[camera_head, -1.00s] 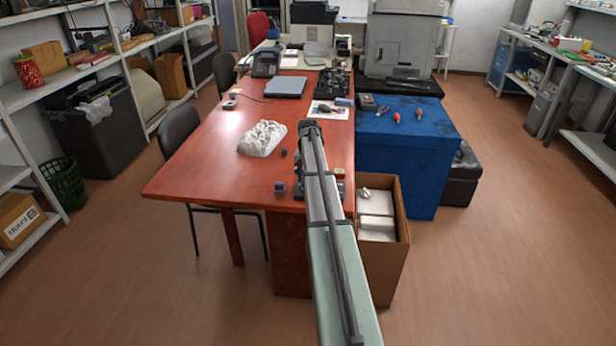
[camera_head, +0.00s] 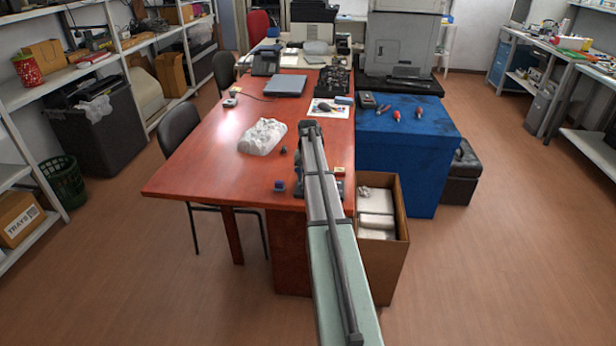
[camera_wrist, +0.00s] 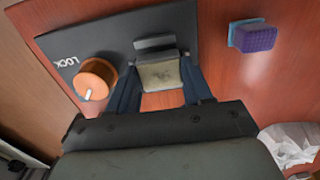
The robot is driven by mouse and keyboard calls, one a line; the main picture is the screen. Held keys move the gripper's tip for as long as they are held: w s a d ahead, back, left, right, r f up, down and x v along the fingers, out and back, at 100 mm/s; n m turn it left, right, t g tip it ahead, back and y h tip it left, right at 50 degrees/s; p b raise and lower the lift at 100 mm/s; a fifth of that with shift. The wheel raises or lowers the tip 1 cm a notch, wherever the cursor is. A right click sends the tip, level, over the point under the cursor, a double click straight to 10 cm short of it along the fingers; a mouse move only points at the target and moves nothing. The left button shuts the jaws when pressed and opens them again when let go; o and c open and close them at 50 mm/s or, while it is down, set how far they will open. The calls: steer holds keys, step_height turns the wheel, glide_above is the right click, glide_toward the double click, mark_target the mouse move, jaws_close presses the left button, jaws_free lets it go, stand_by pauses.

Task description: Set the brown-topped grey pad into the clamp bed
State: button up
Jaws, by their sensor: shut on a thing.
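In the wrist view, my gripper (camera_wrist: 159,92) has its two blue fingers closed on the sides of a small pad (camera_wrist: 160,76) with a worn beige-brown top. The pad is over or against the dark fixture plate, right by a grey raised clamp part (camera_wrist: 155,46). I cannot tell whether it rests in the bed or is just above it. The plate (camera_wrist: 110,45) carries an orange knob (camera_wrist: 95,79) with a white mark, beside the word LOCK. In the head view, my arm hides the gripper and pad and most of the fixture.
A blue-purple block (camera_head: 280,186) lies left of the fixture on the red table (camera_head: 210,170); the wrist view shows it too (camera_wrist: 252,37). A white lumpy object (camera_head: 262,137) and a small dark piece (camera_head: 284,150) lie farther back. An open cardboard box (camera_head: 385,265) stands right of the table.

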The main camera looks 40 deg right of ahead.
steer(key=shift+f, duration=0.1)
stand_by(0.3)
steer(key=o, duration=1.1)
steer(key=shift+r, duration=2.4)
